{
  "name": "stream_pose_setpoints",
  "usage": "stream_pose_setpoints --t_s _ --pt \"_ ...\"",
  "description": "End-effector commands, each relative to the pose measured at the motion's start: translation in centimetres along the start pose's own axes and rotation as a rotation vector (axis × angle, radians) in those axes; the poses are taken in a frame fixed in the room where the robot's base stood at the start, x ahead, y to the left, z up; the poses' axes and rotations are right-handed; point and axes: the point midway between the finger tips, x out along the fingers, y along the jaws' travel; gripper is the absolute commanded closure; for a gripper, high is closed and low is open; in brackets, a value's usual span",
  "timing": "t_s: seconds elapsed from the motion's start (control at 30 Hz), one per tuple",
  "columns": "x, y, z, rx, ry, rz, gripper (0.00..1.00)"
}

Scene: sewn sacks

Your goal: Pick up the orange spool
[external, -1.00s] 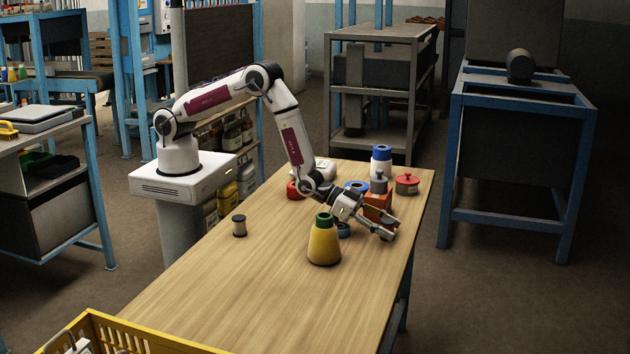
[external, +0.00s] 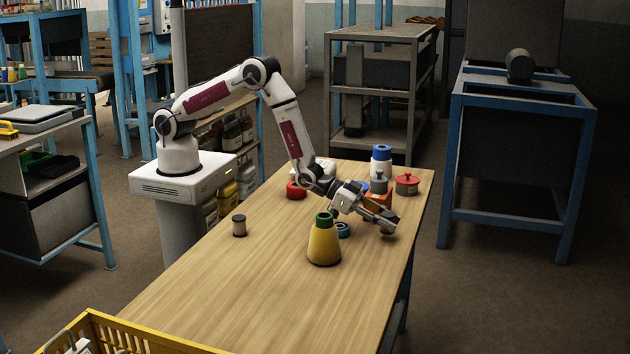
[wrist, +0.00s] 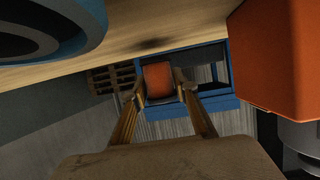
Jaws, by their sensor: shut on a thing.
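The orange spool (wrist: 159,79) shows between my two fingertips in the wrist view, its sides touched by both fingers. My gripper (wrist: 160,88) is shut on it. In the external view my gripper (external: 389,221) is low over the right edge of the wooden table, tilted downward to the right. There the spool is mostly hidden by the fingers. A dark shadow lies on the table near the spool in the wrist view; I cannot tell the exact gap beneath it.
An orange block (external: 377,201) stands close behind my gripper and looms at right in the wrist view (wrist: 272,52). A yellow cone with a green top (external: 324,243) and a teal ring (external: 343,230) are to the left. A red pot (external: 407,184) stands behind.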

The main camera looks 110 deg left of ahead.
Motion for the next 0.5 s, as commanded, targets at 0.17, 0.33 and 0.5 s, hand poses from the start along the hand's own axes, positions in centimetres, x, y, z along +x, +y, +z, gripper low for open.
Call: stream_pose_setpoints --t_s 0.17,0.33,0.5 --pt "-0.8 0.0 -2.2 0.000 0.004 0.000 0.91" --pt "-1.7 0.0 -4.2 0.000 0.003 0.000 0.91" --pt "-2.4 0.0 -5.9 -0.001 0.003 0.000 0.91"
